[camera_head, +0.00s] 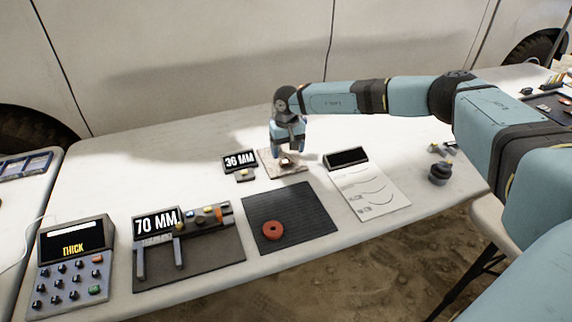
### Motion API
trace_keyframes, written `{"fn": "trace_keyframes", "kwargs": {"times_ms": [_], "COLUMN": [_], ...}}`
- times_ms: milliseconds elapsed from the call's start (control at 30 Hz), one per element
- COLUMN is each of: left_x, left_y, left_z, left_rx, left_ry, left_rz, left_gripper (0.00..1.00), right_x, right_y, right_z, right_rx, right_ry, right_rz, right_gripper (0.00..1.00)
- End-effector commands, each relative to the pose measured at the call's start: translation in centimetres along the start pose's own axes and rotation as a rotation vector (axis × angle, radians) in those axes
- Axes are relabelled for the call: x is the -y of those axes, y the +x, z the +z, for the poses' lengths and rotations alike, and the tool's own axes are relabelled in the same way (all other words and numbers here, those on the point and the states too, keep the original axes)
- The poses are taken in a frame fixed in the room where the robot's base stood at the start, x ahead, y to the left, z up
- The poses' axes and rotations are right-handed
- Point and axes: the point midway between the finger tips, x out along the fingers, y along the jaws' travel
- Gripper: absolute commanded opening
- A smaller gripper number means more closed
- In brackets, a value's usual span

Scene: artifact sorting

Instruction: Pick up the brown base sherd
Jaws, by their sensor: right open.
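My right gripper (288,149) is open and points down over a small pinkish board (296,168) at the back middle of the table. A small dark brownish piece (286,162) shows right below the fingertips. It is partly hidden, and I cannot tell if it is the brown base sherd or if the fingers touch it. A reddish-brown ring-shaped piece (272,230) lies flat on the black ribbed mat (307,209), well in front of the gripper. My left gripper is not in view.
A "36 MM" display (239,160) stands just left of the board. A "70 MM" gauge (157,223), a keypad reading "THICK" (72,249) and a white profile sheet (374,194) lie around the mat. A dark round object (439,174) stands at right.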

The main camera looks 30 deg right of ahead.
Motion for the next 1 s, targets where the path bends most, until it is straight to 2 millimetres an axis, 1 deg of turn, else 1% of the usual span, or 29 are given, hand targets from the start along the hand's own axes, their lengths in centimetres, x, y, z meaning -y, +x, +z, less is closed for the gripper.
{"fn": "trace_keyframes", "kwargs": {"times_ms": [200, 300, 533, 567, 600, 667, 700, 767, 1000], "left_x": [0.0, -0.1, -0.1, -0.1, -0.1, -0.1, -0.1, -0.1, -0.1], "left_y": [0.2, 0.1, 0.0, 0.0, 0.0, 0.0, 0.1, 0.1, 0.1], "left_z": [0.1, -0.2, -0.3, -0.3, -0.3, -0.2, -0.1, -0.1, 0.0], "left_rx": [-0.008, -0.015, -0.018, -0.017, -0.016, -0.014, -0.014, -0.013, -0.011], "left_ry": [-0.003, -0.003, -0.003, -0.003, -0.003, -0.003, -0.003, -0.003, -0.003], "left_rz": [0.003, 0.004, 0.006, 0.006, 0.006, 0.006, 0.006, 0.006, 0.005], "left_gripper": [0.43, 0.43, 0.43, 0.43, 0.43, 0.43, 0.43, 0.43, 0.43], "right_x": [0.2, 0.1, 0.1, 0.1, 0.1, 0.1, 0.1, 0.1, 0.1], "right_y": [3.4, 4.5, 4.6, 4.6, 4.6, 4.6, 4.6, 4.6, 4.6], "right_z": [0.0, -0.1, -0.1, -0.1, -0.1, -0.1, -0.1, -0.1, -0.1], "right_rx": [0.003, 0.002, 0.001, 0.0, 0.001, 0.001, 0.001, 0.001, 0.001], "right_ry": [0.0, 0.001, 0.001, 0.001, 0.001, 0.001, 0.001, 0.001, 0.001], "right_rz": [0.0, 0.001, -0.001, -0.001, -0.001, 0.0, 0.0, 0.0, 0.0], "right_gripper": [0.75, 0.75, 0.75, 0.68, 0.59, 0.45, 0.36, 0.22, 0.22]}}
